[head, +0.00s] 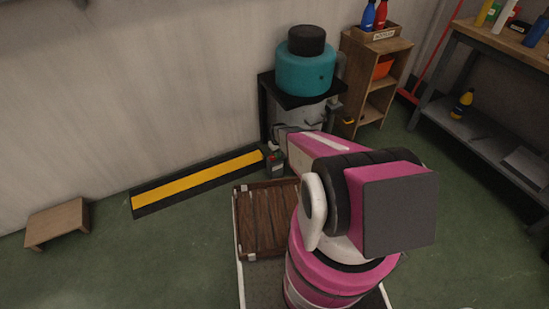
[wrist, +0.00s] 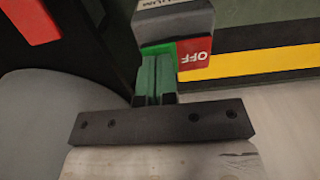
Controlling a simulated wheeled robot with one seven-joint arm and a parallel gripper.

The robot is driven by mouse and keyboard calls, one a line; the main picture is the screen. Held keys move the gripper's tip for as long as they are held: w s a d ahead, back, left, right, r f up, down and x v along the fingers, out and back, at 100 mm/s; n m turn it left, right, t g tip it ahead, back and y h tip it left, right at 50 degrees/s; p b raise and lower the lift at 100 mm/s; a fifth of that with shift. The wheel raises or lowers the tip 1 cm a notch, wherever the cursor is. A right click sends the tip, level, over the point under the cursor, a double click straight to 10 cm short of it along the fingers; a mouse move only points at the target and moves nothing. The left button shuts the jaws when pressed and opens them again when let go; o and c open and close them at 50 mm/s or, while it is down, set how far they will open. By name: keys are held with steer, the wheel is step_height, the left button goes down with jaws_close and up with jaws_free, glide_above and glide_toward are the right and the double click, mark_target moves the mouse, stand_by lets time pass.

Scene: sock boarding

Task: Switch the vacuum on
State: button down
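The vacuum (head: 304,72) has a teal body with a dark top and sits on a black stand against the wall. A small switch box (head: 275,163) stands low in front of it, by the striped floor strip. In the wrist view, the switch box (wrist: 172,22) has a green part beside a red part marked OFF (wrist: 195,53). My gripper (wrist: 156,72) points at the green part, its fingers close together with nothing seen held. Fingertips overlap the green part; I cannot tell whether they touch.
A black and yellow strip (head: 198,182) runs along the wall. A wooden pallet (head: 262,222) lies near my arm. A low wooden stool (head: 57,223) is at left. A wooden shelf (head: 374,82) and a workbench (head: 490,125) stand at right.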

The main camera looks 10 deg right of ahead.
steer(key=shift+f, duration=0.15)
steer(key=shift+r, duration=3.55)
